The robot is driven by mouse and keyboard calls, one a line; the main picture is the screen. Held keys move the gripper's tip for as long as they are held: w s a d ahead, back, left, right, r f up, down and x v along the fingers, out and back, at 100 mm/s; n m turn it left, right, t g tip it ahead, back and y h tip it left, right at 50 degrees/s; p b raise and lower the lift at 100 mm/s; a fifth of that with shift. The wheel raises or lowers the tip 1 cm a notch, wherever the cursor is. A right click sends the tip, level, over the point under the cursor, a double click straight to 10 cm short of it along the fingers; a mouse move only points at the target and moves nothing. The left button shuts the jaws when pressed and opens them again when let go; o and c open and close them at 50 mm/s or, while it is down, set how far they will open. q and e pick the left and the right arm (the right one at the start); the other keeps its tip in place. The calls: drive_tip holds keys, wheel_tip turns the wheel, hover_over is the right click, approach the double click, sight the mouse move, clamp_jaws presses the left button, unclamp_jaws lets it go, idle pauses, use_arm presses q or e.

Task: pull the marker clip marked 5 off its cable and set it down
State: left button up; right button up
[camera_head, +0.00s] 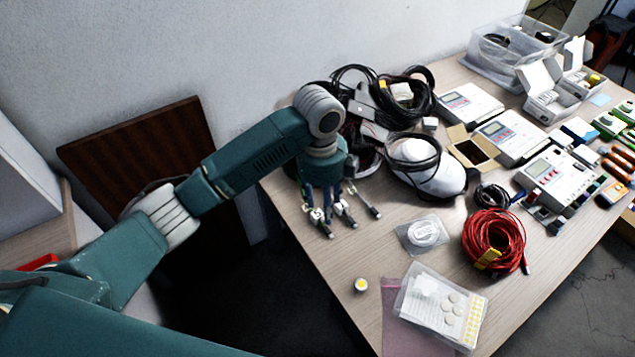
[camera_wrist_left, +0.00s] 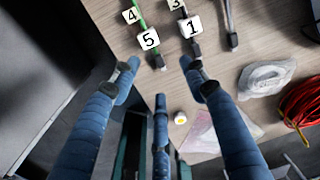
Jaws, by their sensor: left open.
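A clip marked 4 (camera_wrist_left: 131,15) is on a green cable at left. My left gripper (camera_wrist_left: 160,78) is open and empty, its blue fingers apart and short of clip 5 in the wrist view. In the head view my left gripper (camera_head: 322,195) is above the cable ends, whose clip numbers are too small to read.
A red cable coil (camera_head: 493,240), a bagged white coil (camera_head: 424,233) and a clear box of round white pieces (camera_head: 440,305) lie to the right. A white bundle wrapped in black cable (camera_head: 428,170) and other black cables stand close behind. The front-left table edge is near.

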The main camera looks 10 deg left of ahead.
sight(317, 213)
use_arm(q)
wheel_tip(317, 213, up, 3)
drive_tip(key=w+a+m, duration=0.2)
drive_tip(key=shift+y, duration=0.3)
drive_tip(key=f, duration=0.5)
drive_tip(key=f+p, duration=0.1)
drive_tip(key=f, duration=0.4)
drive_tip(key=shift+w+a+f, duration=0.15)
drive_tip(key=shift+w+f, duration=0.05)
drive_tip(key=shift+f, duration=0.05)
drive_tip(key=shift+r, duration=0.1)
clamp_jaws()
